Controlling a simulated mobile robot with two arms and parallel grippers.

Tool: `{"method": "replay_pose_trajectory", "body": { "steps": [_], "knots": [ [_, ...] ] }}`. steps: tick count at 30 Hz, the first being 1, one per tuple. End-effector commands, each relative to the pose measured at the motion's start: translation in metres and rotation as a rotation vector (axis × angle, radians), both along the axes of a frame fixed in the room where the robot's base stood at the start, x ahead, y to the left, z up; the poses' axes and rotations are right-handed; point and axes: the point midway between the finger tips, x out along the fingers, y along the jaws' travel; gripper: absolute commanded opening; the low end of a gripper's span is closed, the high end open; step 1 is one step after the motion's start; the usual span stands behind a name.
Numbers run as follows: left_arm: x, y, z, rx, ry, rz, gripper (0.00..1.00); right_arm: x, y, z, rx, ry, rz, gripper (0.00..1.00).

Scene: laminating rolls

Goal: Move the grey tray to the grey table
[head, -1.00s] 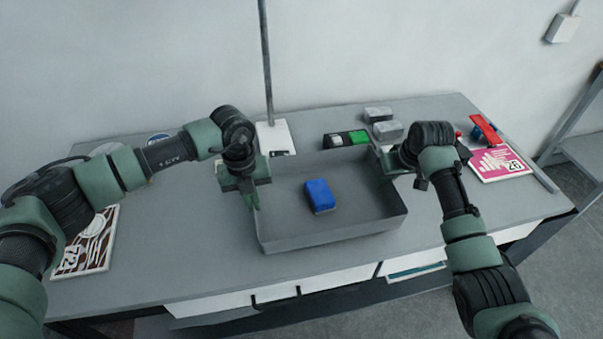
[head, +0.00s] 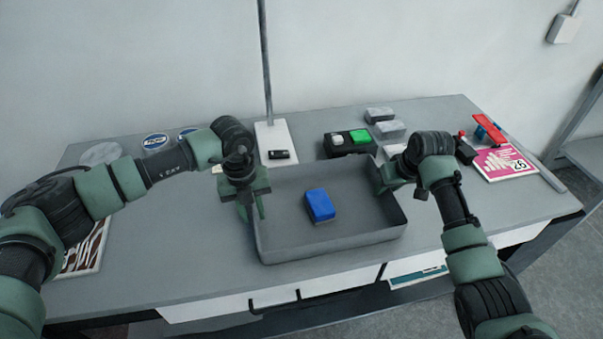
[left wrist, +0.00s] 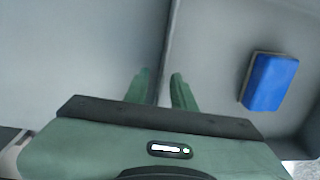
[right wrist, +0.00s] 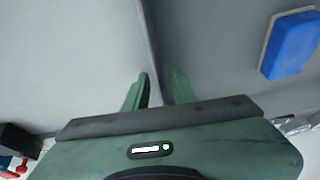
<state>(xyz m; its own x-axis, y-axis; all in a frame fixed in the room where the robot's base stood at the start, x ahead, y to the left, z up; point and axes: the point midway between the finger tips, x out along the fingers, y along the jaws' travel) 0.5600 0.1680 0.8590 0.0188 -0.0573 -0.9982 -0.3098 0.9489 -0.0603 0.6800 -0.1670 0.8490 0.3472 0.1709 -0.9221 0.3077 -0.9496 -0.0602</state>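The grey tray (head: 330,241) is an open rectangular box over the front middle of the grey tabletop. A blue block (head: 320,205) lies inside it; it also shows in the left wrist view (left wrist: 270,82) and right wrist view (right wrist: 290,45). My left gripper (head: 252,212) is shut on the tray's left wall, which runs between its fingers (left wrist: 162,88). My right gripper (head: 385,184) is shut on the right wall, between its fingers (right wrist: 157,90). Whether the tray's bottom touches the tabletop is hard to tell.
Behind the tray are a stand with a white base (head: 272,138), a black holder (head: 336,150) with a green block (head: 360,136), and grey boxes (head: 388,130). A pink card (head: 497,162) lies at right, a patterned panel (head: 83,250) at left.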

Motion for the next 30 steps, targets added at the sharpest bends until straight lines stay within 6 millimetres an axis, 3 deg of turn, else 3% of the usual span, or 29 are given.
{"method": "replay_pose_trajectory", "body": {
  "steps": [4,8,21,30],
  "knots": [
    [0.000,0.000,0.004,-0.002,-0.002,-0.001,0.25,0.000,0.001,0.000,0.001,0.000,0.000,0.25],
    [0.000,0.000,0.020,-0.002,-0.003,-0.001,0.25,0.000,0.001,0.000,0.001,0.000,0.000,0.25],
    [-0.002,0.006,0.106,-0.001,-0.003,0.000,0.25,0.000,0.001,0.000,0.001,0.000,0.000,0.25],
    [-0.002,0.007,0.120,0.000,-0.001,0.000,0.25,-0.003,-0.001,0.011,0.001,-0.003,0.001,0.25]
  ]
}}
